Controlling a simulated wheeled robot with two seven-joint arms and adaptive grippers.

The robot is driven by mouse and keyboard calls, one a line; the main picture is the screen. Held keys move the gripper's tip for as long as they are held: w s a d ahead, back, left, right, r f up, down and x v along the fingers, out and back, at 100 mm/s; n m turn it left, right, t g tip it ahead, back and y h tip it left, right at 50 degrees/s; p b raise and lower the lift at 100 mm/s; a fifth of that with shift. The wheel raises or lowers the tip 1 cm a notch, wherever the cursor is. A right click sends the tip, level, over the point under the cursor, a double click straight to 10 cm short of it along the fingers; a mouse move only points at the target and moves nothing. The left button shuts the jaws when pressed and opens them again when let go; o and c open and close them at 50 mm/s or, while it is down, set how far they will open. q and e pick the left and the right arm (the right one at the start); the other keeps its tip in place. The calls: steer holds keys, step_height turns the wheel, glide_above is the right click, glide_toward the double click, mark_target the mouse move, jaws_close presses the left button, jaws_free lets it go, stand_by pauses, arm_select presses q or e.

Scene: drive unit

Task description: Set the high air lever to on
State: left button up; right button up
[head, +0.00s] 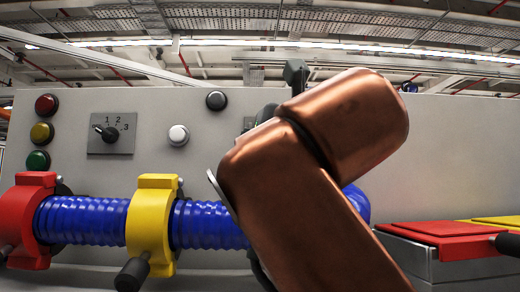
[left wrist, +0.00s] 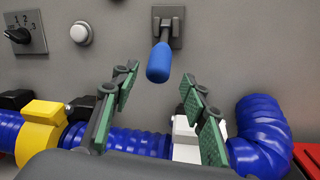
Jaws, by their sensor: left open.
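The lever with a blue handle (left wrist: 158,62) hangs from a grey mount (left wrist: 170,22) on the panel in the left wrist view. Its handle points down and out toward the camera. The frames show no label on it. My left gripper (left wrist: 159,80) is open and empty, with its green-padded fingers on either side of the handle's lower end in the picture. I see no contact. In the head view my copper arm hides the lever and the gripper. My right gripper is not in view.
The grey panel (head: 75,115) carries a rotary dial (head: 110,133), a white button (head: 178,135) and several other buttons. A blue hose (head: 85,220) with a red clamp (head: 27,220) and a yellow clamp (head: 153,220) runs below. A red-topped block (head: 440,235) stands at right.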

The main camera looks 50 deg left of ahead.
arm_select(q)
steer(key=v, duration=0.5)
steer(key=shift+s+d+f, duration=0.1)
steer(key=shift+s+d, duration=0.05)
steer(key=shift+d, duration=0.25)
